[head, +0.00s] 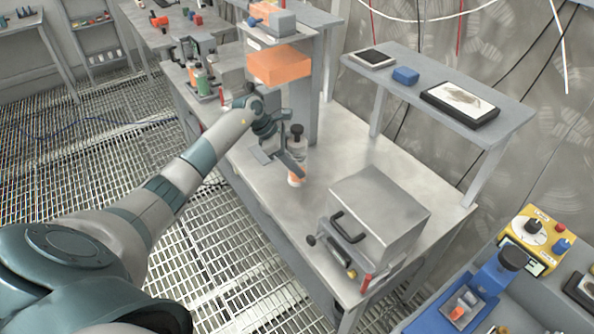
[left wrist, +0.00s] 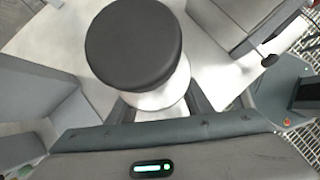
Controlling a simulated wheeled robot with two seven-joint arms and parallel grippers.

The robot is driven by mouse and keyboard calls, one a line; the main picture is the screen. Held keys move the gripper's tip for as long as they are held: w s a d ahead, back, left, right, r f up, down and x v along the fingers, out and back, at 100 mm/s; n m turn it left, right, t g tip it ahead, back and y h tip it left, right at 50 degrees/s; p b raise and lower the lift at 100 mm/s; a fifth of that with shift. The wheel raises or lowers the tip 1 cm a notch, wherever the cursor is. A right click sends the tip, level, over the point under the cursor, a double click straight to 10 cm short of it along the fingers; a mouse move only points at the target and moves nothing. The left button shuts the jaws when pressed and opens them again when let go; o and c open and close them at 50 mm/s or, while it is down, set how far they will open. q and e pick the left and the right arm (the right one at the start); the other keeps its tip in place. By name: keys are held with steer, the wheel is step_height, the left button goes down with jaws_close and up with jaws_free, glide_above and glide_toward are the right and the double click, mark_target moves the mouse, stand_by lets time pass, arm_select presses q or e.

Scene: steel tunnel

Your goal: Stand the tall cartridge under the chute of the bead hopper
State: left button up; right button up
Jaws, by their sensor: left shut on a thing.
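The tall cartridge (head: 297,174) is a white and orange cylinder with a black cap, upright at the middle of the steel bench. My left gripper (head: 293,158) is shut on it below the cap. In the left wrist view the round black cap (left wrist: 134,45) and part of the white body show between the fingers, which are partly hidden. I cannot tell whether its base touches the bench. What looks like the bead hopper, a grey tower with an orange bin (head: 280,66), stands behind the gripper. Its chute is not clear to see. My right gripper is not in view.
A grey metal box (head: 380,212) with a black handle sits on the bench, right of the cartridge. A raised shelf (head: 440,85) with a blue block and dark trays stands at the back right. Bottles (head: 205,78) stand at the bench's far left. Bare steel lies between cartridge and shelf.

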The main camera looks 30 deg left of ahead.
arm_select(q)
steer(key=shift+f, duration=0.1)
steer(key=shift+f+p, duration=0.3)
step_height(320, 180, down, 3)
steer(key=shift+r+p, duration=0.1)
steer(key=shift+p, duration=0.45)
steer(key=shift+f, duration=0.3)
steer(key=shift+f+b, duration=0.15)
steer(key=shift+b, duration=0.15)
steer(key=o, duration=1.3)
